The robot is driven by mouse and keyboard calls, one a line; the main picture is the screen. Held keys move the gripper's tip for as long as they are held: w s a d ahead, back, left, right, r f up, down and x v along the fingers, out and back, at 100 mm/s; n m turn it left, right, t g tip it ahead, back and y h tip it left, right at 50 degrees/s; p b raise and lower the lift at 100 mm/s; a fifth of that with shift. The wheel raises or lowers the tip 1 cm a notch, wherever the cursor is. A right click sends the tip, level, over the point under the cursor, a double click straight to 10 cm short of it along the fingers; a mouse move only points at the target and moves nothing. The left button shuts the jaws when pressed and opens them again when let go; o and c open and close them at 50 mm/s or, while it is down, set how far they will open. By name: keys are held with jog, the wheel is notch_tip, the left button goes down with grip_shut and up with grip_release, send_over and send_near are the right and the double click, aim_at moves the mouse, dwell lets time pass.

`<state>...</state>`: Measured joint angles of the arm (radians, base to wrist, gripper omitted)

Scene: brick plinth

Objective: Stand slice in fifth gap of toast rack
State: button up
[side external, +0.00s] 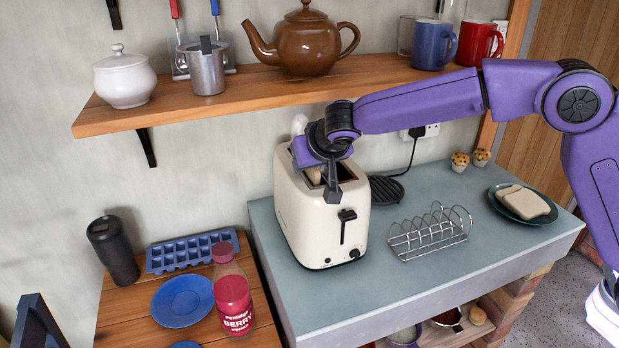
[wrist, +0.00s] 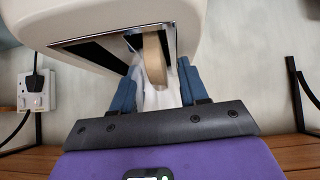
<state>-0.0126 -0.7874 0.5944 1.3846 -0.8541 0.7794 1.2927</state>
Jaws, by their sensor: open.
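A cream toaster (side external: 318,222) stands on the grey-blue counter, with a slice (side external: 314,175) sticking up out of its slot. In the wrist view the slice (wrist: 154,60) shows as a tan edge rising from the dark slot (wrist: 140,42) of the toaster. My gripper (side external: 320,172) is over the toaster top, fingers pointing down. In the wrist view my gripper (wrist: 155,92) is open, one blue finger on each side of the slice's end. The lower part of the slice is hidden in the slot. The wire toast rack (side external: 430,234) stands empty to the right of the toaster.
A dark plate (side external: 497,206) with pale bread slices (side external: 524,203) is at the right. Two muffins (side external: 460,160) and a black trivet (side external: 384,190) are behind the rack.

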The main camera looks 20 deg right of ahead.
grip_shut()
jog(key=shift+r, duration=0.1)
